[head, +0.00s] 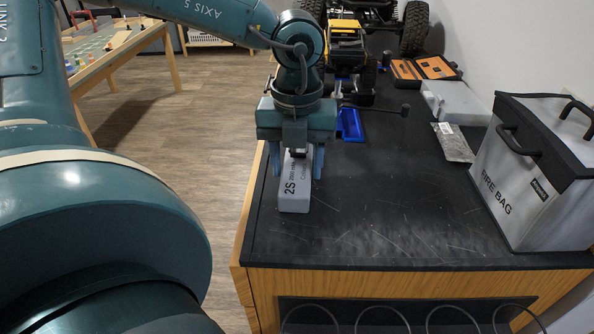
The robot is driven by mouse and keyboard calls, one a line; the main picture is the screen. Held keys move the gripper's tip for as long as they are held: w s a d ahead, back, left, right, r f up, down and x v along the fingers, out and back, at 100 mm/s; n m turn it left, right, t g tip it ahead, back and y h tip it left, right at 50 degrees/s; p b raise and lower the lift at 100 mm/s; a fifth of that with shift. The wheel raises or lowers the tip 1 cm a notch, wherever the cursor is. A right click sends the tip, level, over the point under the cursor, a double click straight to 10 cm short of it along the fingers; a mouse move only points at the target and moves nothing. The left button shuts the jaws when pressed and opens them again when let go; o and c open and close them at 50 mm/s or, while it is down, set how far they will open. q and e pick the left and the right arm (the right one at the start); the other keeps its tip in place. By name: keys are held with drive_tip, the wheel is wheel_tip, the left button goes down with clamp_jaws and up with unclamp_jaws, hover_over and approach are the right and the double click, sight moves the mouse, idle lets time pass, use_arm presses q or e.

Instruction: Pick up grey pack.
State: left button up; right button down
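The grey pack (294,196) is a light grey block marked "2S". It lies lengthwise near the left edge of the black bench top. My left gripper (297,167) comes down over it from above, with one blue finger on each side of the pack. The fingers are very close to its sides, and I cannot tell whether they touch it. The gripper body hides the far end of the pack. The pack appears to rest on the bench. My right gripper is not in view.
A grey and black fire bag (528,190) stands on the right. A small silver packet (453,142), a light grey box (455,103), an open orange and black case (423,69), a blue tray (350,124) and a crawler (346,47) sit farther back. The front middle of the bench (390,215) is clear.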

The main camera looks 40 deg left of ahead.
use_arm(q)
drive_tip(key=c, duration=0.8)
drive_tip(key=shift+r, duration=0.15)
